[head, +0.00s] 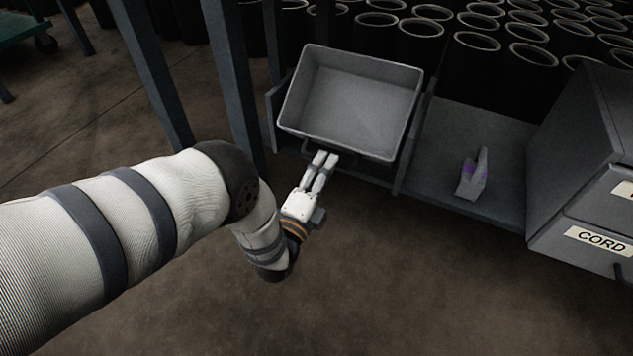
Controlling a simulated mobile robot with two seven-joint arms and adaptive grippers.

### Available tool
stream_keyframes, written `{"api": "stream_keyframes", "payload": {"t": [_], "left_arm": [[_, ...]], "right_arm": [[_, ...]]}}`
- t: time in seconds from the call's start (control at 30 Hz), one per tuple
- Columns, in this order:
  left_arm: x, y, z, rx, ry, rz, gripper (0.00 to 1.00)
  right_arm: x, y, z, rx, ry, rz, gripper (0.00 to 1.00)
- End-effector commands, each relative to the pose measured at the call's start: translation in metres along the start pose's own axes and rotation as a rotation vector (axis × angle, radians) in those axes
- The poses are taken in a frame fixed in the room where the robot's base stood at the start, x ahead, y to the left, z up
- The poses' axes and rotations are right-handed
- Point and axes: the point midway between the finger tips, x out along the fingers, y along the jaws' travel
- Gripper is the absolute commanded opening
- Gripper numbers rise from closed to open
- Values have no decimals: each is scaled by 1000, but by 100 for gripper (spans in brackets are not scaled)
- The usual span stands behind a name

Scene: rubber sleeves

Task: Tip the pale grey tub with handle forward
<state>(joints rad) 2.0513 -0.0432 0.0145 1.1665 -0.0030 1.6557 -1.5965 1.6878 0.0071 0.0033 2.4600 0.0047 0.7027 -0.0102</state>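The pale grey tub (350,97) sits in a bay of the shelf in the head view, its open top and empty inside showing. It appears tipped somewhat towards me. A dark handle runs along its lower front edge, mostly hidden by the tub and my fingers. My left gripper (325,160) is at this handle, just below the tub's front rim. Its two pale fingers lie close together and look closed on the handle, though the contact itself is hard to see. My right gripper is out of view.
Side dividers (411,140) flank the tub. To its right a small pale object with a purple band (472,175) stands on the shelf (510,140). A grey drawer cabinet labelled CORD (580,160) is at the right. Several dark sleeves (480,60) stand behind. The front floor is clear.

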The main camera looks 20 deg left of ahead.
Motion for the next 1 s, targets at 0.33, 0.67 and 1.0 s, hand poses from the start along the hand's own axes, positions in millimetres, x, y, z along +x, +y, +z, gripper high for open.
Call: {"api": "stream_keyframes", "payload": {"t": [0.33,0.67,1.0], "left_arm": [[-85,2,0,0,0,7,31],[-97,1,0,0,0,5,31],[-92,-29,0,1,0,-14,31]], "right_arm": [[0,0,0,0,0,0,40],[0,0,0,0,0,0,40],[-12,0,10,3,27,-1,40]]}}
